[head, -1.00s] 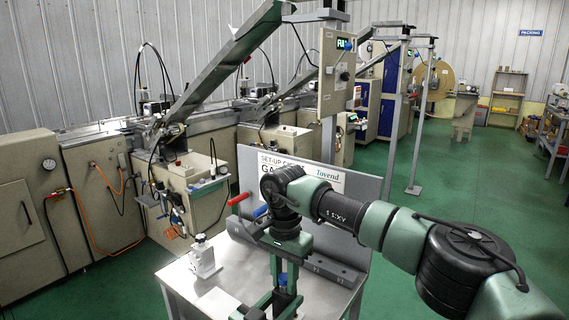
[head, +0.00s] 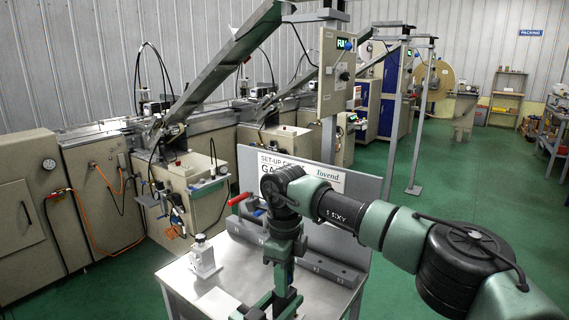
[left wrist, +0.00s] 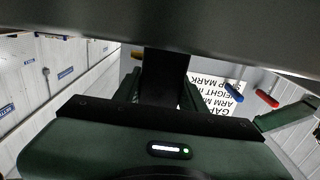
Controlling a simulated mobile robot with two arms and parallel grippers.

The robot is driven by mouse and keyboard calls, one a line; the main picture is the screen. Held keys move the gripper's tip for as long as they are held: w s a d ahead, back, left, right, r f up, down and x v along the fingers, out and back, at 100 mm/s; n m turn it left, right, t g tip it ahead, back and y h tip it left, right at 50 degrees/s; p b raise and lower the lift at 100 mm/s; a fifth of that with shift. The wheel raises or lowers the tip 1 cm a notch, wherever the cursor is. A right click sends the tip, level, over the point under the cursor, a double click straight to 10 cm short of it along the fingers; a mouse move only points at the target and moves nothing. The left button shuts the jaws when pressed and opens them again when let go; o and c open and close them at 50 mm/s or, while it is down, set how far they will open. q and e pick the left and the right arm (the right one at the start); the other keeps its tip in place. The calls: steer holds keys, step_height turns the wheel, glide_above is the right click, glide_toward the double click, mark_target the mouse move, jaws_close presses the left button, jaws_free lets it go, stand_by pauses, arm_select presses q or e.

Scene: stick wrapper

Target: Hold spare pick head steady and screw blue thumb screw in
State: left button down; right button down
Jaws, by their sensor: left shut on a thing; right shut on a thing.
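My right arm comes in from the right in the head view, and its gripper (head: 284,278) points down over the front of the steel table. It is shut on the blue thumb screw, which is mostly hidden by the fingers. My left gripper (head: 268,308) shows only in part at the bottom edge of the head view, just below the right one. In the left wrist view its two green fingers (left wrist: 168,92) are shut on a dark block, the spare pick head (left wrist: 166,66). How deep the screw sits cannot be seen.
The steel table (head: 215,294) has a grey upright panel with a sign (head: 330,178) and a dark rail (head: 325,265) behind my grippers. A small white fixture (head: 203,256) stands at its left. Handles, one red (head: 238,198), stick out from the panel. Machines line the left wall.

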steer(key=c, duration=1.4)
jaws_free()
steer(key=shift+o, duration=0.2)
steer(key=n, duration=2)
steer(key=shift+n, duration=0.3)
steer(key=n, duration=0.7)
